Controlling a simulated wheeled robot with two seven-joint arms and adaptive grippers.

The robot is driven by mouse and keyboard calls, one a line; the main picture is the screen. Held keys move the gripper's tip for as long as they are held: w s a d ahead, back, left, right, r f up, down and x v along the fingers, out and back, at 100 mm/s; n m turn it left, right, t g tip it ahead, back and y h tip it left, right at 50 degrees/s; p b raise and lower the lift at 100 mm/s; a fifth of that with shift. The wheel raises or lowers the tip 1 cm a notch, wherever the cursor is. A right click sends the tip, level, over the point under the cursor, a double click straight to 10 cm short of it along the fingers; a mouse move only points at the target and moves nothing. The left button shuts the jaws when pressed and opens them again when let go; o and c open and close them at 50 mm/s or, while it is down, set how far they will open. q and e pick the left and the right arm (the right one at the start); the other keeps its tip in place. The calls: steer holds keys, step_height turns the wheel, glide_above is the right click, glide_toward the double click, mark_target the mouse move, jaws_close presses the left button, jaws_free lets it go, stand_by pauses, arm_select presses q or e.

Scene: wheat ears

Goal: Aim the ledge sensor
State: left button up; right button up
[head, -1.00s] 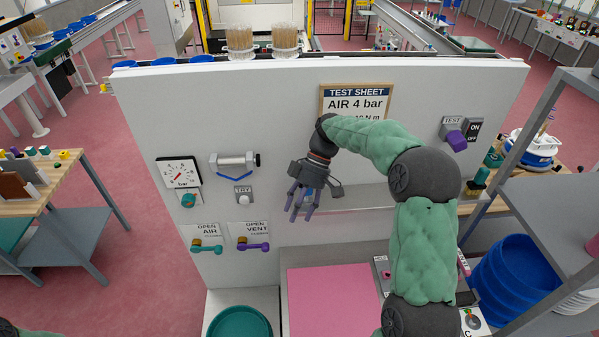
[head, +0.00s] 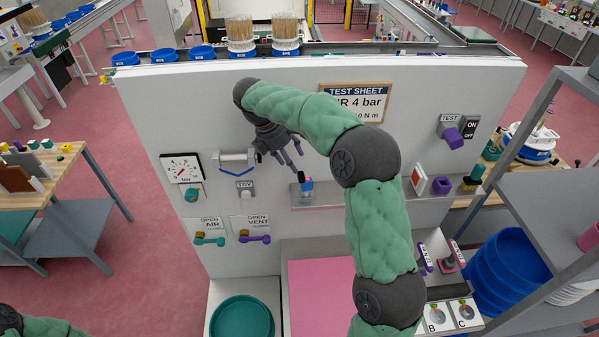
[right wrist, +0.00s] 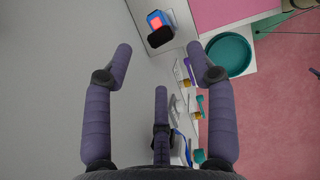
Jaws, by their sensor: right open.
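The ledge sensor (head: 306,186), a small blue block with a dark part on top, stands on the grey ledge (head: 331,194) of the white panel. In the right wrist view it shows as a blue housing with a glowing red face (right wrist: 156,22) and a dark part beside it. My right gripper (head: 291,158) is open and empty, above and slightly left of the sensor, apart from it. Its three purple fingers (right wrist: 160,60) are spread in the right wrist view, with the sensor beyond the fingertips. My left gripper is out of view.
A pressure gauge (head: 182,169), a metal cylinder fitting (head: 236,160), a TRY button (head: 245,188) and two valve handles (head: 211,239) are left of the ledge. A white-and-red box (head: 419,181) stands farther right. A teal bowl (head: 242,318) and pink mat (head: 320,295) lie below.

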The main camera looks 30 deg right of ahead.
mark_target(300, 174)
steer(key=x, duration=0.7)
steer(key=shift+p, duration=0.4)
